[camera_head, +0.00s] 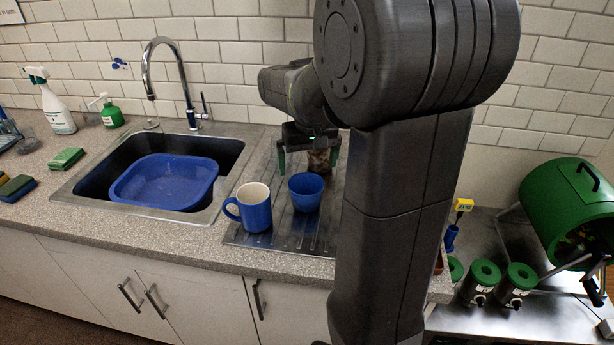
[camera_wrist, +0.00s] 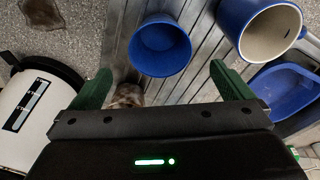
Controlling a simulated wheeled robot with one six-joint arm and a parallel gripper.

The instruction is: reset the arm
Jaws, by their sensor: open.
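My gripper (camera_head: 309,160) hangs over the metal draining board, its two green fingers spread apart. In the wrist view my gripper (camera_wrist: 165,85) is open, with no object held between the fingers. A blue cup (camera_head: 306,192) stands on the board just in front of the gripper; it also shows in the wrist view (camera_wrist: 160,46). A brownish object (camera_head: 319,161) is behind and between the fingers, partly hidden; in the wrist view it shows partly behind the gripper body (camera_wrist: 129,95). My arm hides part of the counter to the right.
A blue mug (camera_head: 256,209) stands left of the cup on the draining board (camera_head: 290,240). A blue basin (camera_head: 166,182) sits in the sink, by the tall tap (camera_head: 187,95). A green drum (camera_head: 560,205) and green-lidded jars (camera_head: 518,278) are at right.

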